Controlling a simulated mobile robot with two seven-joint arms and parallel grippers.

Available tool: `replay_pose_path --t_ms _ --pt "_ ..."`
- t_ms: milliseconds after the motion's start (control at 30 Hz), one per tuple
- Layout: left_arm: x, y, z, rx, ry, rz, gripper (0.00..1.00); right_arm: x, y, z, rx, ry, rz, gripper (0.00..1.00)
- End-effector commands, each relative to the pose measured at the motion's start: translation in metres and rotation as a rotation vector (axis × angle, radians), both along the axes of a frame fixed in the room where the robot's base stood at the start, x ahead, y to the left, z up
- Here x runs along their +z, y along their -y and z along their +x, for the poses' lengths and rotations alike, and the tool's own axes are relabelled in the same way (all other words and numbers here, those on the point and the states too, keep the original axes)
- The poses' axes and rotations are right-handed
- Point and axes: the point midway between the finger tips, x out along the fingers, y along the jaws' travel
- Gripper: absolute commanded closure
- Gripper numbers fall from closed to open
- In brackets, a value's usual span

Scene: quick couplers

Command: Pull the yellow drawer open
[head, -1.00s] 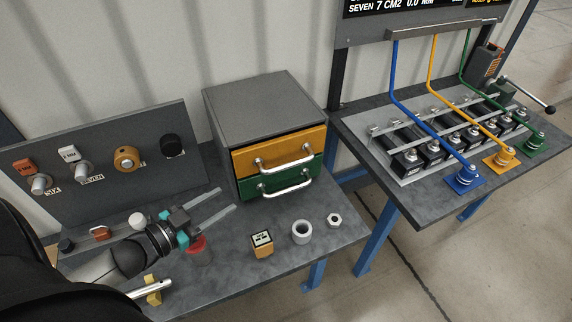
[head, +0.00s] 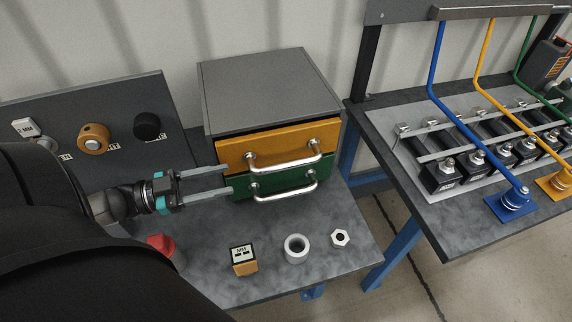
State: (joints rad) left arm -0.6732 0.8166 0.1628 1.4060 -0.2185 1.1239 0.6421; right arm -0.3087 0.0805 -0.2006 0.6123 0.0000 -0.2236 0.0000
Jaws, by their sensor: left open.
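The yellow drawer (head: 279,143) is the upper drawer of a grey cabinet (head: 268,88), with a silver bar handle (head: 285,163) across its front. My left gripper (head: 228,179) is open and empty. Its two long fingers point right, with the tips near the left edge of the drawer fronts and left of the handles. I cannot tell whether the tips touch the cabinet. My right gripper is not in view.
An orange block (head: 244,261), a grey ring (head: 296,248) and a hex nut (head: 340,238) lie on the bench in front of the drawers. A red object (head: 161,244) is below my arm. A panel with knobs (head: 93,139) stands at left. A second bench with blue, yellow and green rods is at right.

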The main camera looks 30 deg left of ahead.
Motion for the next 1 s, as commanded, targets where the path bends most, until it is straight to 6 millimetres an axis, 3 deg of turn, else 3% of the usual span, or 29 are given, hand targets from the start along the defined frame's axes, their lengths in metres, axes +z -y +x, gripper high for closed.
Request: replay_pose_path --t_ms 600,1000 --pt "0.002 0.077 0.090 0.001 0.005 -0.003 0.48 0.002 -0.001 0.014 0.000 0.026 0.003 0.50" --pt "0.001 0.092 0.108 0.001 0.000 0.000 0.48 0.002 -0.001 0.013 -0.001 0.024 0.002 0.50"
